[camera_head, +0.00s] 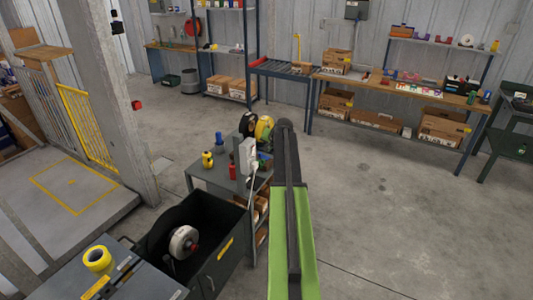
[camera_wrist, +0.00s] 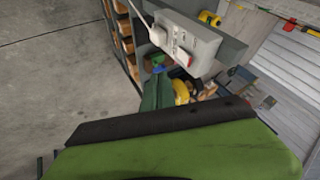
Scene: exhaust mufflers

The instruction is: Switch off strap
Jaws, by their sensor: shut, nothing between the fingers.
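The strap appears to be a pale grey power strip (camera_head: 248,157) fixed upright at the edge of a grey cart. The strip (camera_wrist: 187,40) is larger in the wrist view, with sockets and a small red switch (camera_wrist: 183,57) near its lower end. I cannot tell the switch's position. A white cable runs from the strip. My green and black gripper (camera_wrist: 155,125) fills the bottom of the wrist view, shut and empty, apart from the strip. In the head view my arm reaches up just right of the strip, and the fingertips are not clear.
The grey cart (camera_head: 208,177) carries a yellow grinder (camera_head: 264,130), a red bottle (camera_head: 232,167) and a yellow bottle (camera_head: 207,160). A black bin (camera_head: 222,268) stands in front of it. A long workbench (camera_head: 385,90) lines the back wall. Floor to the right is clear.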

